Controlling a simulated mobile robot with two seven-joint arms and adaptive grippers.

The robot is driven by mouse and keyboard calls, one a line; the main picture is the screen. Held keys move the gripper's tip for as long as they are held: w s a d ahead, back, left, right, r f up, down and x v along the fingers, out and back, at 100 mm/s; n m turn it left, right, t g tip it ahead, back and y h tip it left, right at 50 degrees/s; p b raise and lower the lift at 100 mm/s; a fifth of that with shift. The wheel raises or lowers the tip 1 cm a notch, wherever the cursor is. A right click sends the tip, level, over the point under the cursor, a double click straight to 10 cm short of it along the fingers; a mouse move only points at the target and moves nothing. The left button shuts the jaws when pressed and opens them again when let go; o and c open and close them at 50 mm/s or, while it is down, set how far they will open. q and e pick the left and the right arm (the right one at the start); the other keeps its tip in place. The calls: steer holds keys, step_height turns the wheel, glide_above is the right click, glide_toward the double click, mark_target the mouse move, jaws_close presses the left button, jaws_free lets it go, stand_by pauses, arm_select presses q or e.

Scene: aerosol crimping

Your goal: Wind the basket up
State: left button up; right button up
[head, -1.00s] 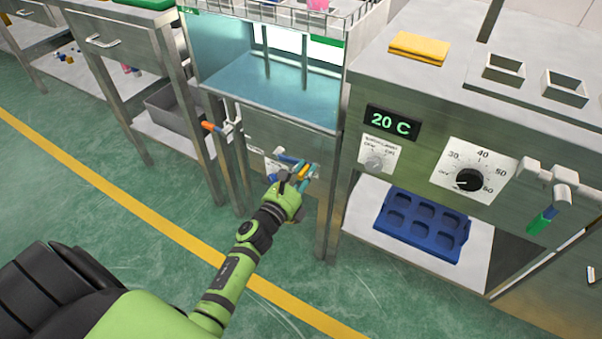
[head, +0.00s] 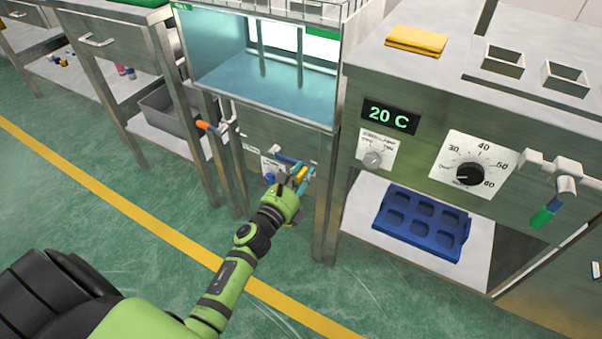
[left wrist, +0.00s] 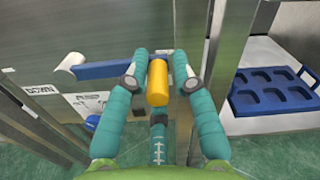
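The wire basket (head: 285,8) shows only in part, at the top edge of the head view, above the glass-walled tank (head: 265,80). The crank is on the steel front below the tank. Its blue arm (left wrist: 102,69) runs right from a pale hub (left wrist: 70,63) to a yellow handle (left wrist: 157,84). My left gripper (head: 301,172) is at this handle. My right gripper is not in view.
A "DOWN" label (left wrist: 40,90) and a blue knob (head: 269,177) sit near the crank. Steel table legs (head: 328,215) stand just right of my gripper. A bench with a 20 C display (head: 390,116) and a blue tray (head: 422,222) is further right. The floor in front is clear.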

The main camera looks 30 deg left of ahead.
arm_select(q)
steer(key=shift+o, duration=0.5)
steer(key=shift+s+f, duration=0.15)
steer(key=shift+f, duration=0.45)
steer(key=shift+a, duration=0.1)
steer(key=shift+s, duration=0.25)
steer(key=s, duration=1.1)
steer(key=shift+s+r, duration=0.15)
steer(key=shift+r, duration=0.15)
steer(key=shift+a, duration=0.2)
